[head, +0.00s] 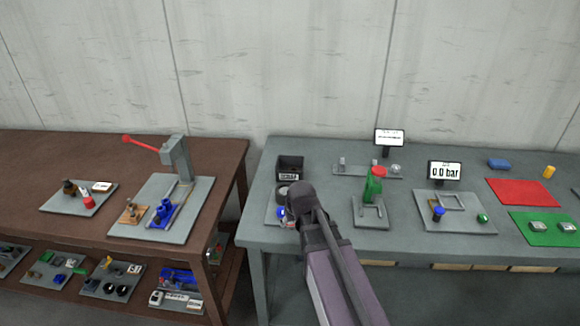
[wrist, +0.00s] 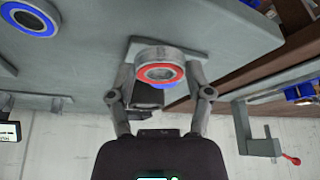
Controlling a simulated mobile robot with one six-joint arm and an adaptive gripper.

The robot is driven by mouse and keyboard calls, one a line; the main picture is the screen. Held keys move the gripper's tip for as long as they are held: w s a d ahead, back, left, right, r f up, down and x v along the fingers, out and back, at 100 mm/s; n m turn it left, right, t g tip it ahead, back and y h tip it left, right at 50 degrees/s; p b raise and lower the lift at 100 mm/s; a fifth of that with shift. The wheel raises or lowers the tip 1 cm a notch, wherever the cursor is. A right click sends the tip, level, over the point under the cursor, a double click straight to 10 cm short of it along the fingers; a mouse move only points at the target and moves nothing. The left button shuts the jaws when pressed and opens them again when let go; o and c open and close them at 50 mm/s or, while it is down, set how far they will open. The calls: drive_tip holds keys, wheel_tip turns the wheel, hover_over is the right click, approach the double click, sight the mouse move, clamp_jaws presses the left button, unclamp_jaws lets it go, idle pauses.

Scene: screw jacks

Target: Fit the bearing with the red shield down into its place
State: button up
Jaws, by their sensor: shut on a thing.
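My gripper (wrist: 161,82) is shut on a grey metal bearing (wrist: 142,53) with a red ring on the face turned towards the wrist camera. A strip of blue shows just beyond the red ring, and I cannot tell whether it belongs to the same part. A grey plate (wrist: 197,50) shows behind the bearing.
A black scrap box (head: 290,165) stands behind my gripper. A stand with a green and red part (head: 374,186) is to the right, then a pressure display (head: 445,171). A brown bench with a lever press (head: 177,160) is left, across a gap.

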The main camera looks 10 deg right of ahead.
drive_tip(key=shift+w, duration=0.2)
drive_tip(key=shift+w+d+r, duration=0.1)
drive_tip(key=shift+d, duration=0.05)
drive_tip(key=shift+w+r, duration=0.1)
drive_tip(key=shift+w, duration=0.15)
drive_tip(key=shift+m, duration=0.3)
drive_tip(key=w+r+p, duration=0.2)
drive_tip(key=w, duration=0.3)
drive_tip(key=w+r+p, duration=0.3)
drive_tip(key=w, duration=0.2)
drive_tip(key=w+r+p, duration=0.2)
drive_tip(key=w, duration=0.3)
drive_tip(key=shift+d+r+p, duration=0.25)
drive_tip(key=shift+d+p, duration=0.15)
drive_tip(key=shift+f+b, duration=2.55)
